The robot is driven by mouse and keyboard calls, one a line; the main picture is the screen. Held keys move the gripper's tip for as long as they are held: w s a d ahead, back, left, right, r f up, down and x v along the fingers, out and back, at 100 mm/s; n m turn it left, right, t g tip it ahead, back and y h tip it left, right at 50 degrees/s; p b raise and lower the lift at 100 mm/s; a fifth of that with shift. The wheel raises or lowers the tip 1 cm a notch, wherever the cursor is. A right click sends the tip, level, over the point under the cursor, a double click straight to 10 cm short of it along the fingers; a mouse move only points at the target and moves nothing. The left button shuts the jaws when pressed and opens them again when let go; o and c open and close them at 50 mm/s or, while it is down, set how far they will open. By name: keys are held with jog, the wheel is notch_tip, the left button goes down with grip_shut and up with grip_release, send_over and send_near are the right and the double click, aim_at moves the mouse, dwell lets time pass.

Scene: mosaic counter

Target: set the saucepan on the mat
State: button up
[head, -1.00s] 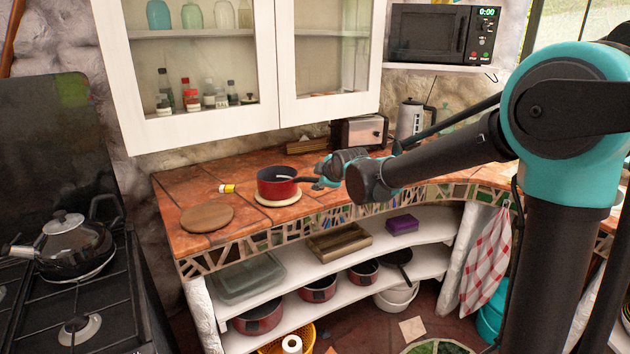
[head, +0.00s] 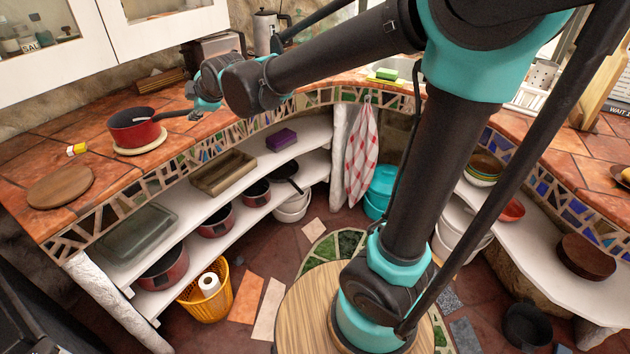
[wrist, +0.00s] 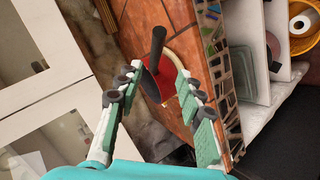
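The red saucepan (head: 134,130) with a dark handle sits upright on the round cream mat (head: 150,146) on the tiled counter. The mat's rim shows around its base. In the head view my gripper (head: 197,104) is at the end of the handle, to the right of the pot. In the wrist view my gripper (wrist: 156,74) has its two fingers spread wide. The saucepan's dark handle (wrist: 155,45) and part of its red body show in the gap between and beyond them. Neither finger visibly presses on the handle. Much of the pot is hidden in the wrist view.
A round wooden board (head: 60,187) and a small yellow-and-white item (head: 77,149) are left of the saucepan. A toaster (head: 213,47) and kettle (head: 268,32) stand behind the gripper. White cabinets (head: 155,25) hang above. Shelves with pans lie below the counter.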

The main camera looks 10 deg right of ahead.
jog(key=s+d+f+m+g+h, duration=0.1)
jog(key=s+d+f+m, duration=0.2)
jog(key=d, duration=0.5)
jog(key=s+d+f+m+h, duration=0.1)
jog(key=d+f+m+h, duration=0.1)
jog(key=d+f+m, duration=0.45)
jog(key=s+d+f+m+g+h, duration=0.1)
jog(key=s+d+f, duration=0.2)
jog(key=d, duration=0.6)
jog(key=s+d+f+m+g+h, duration=0.2)
jog(key=s+d+f+m, duration=0.7)
jog(key=s+d, duration=0.4)
jog(key=shift+s+d+f+g+h, duration=0.35)
jog(key=shift+s+f, duration=0.5)
jog(key=shift+s, duration=0.3)
